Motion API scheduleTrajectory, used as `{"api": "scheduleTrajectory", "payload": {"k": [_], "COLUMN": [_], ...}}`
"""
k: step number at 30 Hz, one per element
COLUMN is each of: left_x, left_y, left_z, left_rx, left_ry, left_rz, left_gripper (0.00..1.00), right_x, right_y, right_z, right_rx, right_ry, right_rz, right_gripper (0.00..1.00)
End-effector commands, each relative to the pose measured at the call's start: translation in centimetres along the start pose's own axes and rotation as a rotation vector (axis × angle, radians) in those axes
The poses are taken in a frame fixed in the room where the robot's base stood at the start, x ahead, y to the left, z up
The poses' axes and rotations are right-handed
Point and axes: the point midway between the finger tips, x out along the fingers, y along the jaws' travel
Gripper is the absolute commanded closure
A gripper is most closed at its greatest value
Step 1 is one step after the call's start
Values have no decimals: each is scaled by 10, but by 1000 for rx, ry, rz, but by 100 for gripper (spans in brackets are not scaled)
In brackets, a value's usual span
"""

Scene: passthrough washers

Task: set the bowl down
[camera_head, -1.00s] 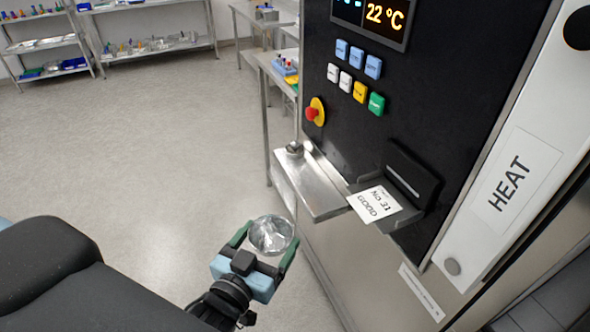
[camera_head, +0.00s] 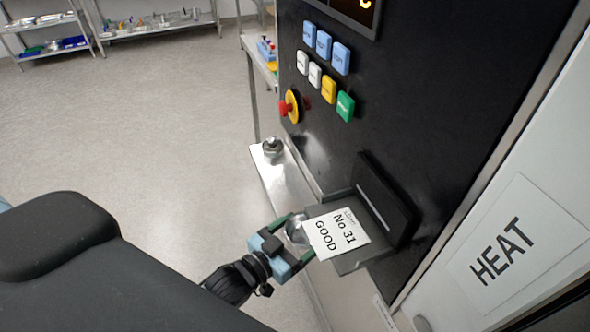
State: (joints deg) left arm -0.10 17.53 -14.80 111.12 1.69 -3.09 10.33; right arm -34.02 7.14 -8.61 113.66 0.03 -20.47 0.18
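The small shiny metal bowl (camera_head: 296,229) is held between the green fingers of my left gripper (camera_head: 300,236). The gripper is shut on its sides, in front of the machine. The bowl appears beside the near end of the metal shelf (camera_head: 284,183). The white card reading "No 31 GOOD" (camera_head: 336,233) hides the bowl's right part. I cannot tell whether the bowl touches the shelf. My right gripper is not in view.
The card sticks out of a dark slot tray (camera_head: 372,250) on the black panel. A small metal object (camera_head: 272,148) stands at the shelf's far end. A red emergency knob (camera_head: 287,107) juts out above. Open floor (camera_head: 130,120) lies to the left.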

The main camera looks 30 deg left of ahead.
Motion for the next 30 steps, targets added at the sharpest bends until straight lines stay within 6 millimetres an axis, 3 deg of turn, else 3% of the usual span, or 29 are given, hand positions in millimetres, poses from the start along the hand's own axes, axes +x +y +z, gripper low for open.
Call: {"api": "scheduleTrajectory", "payload": {"k": [10,24,30], "left_x": [10,73,91], "left_y": [-14,-101,-125], "left_z": [1,9,12], "left_rx": [4,5,3], "left_ry": [2,0,0], "left_rz": [4,2,3], "left_gripper": [43,43,43], "right_x": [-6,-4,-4], "right_y": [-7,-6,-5], "right_z": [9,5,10], "right_rx": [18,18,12], "right_ry": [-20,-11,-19], "right_rz": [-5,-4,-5], "right_gripper": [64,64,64]}}
